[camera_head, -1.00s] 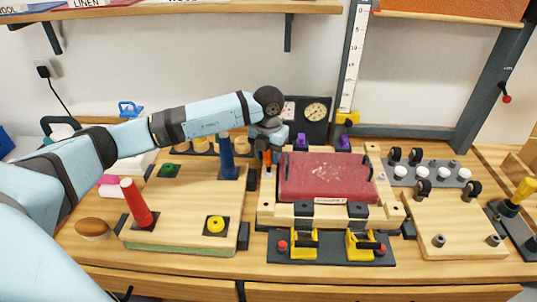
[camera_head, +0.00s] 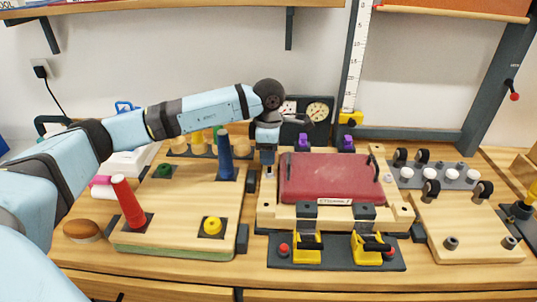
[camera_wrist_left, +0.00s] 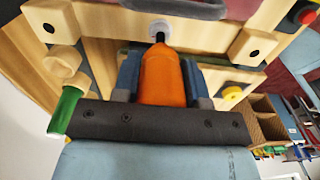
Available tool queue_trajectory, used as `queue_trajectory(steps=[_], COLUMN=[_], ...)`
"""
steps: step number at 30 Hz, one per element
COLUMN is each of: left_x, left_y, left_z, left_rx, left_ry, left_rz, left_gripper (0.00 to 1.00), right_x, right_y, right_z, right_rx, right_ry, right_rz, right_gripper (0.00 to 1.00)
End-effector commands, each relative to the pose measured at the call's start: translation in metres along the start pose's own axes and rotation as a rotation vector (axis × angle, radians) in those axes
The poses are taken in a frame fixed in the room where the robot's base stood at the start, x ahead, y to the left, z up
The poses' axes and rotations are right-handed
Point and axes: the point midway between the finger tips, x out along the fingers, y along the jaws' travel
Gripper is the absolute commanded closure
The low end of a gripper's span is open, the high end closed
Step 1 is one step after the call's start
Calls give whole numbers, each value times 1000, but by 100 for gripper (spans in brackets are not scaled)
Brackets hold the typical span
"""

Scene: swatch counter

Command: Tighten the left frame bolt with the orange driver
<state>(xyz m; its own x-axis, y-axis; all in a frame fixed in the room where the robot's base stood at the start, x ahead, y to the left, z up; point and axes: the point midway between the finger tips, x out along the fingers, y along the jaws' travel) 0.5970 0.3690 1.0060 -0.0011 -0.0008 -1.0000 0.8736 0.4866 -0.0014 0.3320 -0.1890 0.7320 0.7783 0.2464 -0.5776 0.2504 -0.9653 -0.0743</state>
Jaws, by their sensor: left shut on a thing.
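My left gripper (camera_head: 267,156) is above the left bar of the wooden frame (camera_head: 266,212), beside the dark red block (camera_head: 325,178). In the left wrist view the gripper (camera_wrist_left: 163,72) is shut on the orange driver (camera_wrist_left: 163,80), its fingers on either side of the handle. The driver's dark shaft points at a pale round bolt (camera_wrist_left: 152,27) in the wood. The shaft end appears to meet the bolt; how deep it sits I cannot tell. In the head view the driver's orange handle is hidden by the gripper. My right gripper is out of view.
A blue peg (camera_head: 226,158) stands close left of the gripper, on a board with a red peg (camera_head: 128,202) and yellow ring (camera_head: 212,227). Yellow clamps (camera_head: 307,247) stand in front of the frame. Gauges (camera_head: 319,112) are behind it. A board with casters lies right.

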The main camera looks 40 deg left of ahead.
Motion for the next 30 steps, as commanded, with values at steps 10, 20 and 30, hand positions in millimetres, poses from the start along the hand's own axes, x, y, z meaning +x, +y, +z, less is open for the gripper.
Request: queue_trajectory(steps=[10,20,30], left_x=[0,-2,-2], left_y=[0,-1,-3], left_z=[0,0,1], left_rx=[-2,-340,-886], left_ry=[1,-1,-1], left_rz=[-1,-2,-2], left_gripper=[48,48,48], right_x=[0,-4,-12], right_y=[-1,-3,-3], right_z=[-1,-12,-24], right_rx=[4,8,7], right_ry=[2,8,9], right_rz=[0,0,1], right_gripper=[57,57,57])
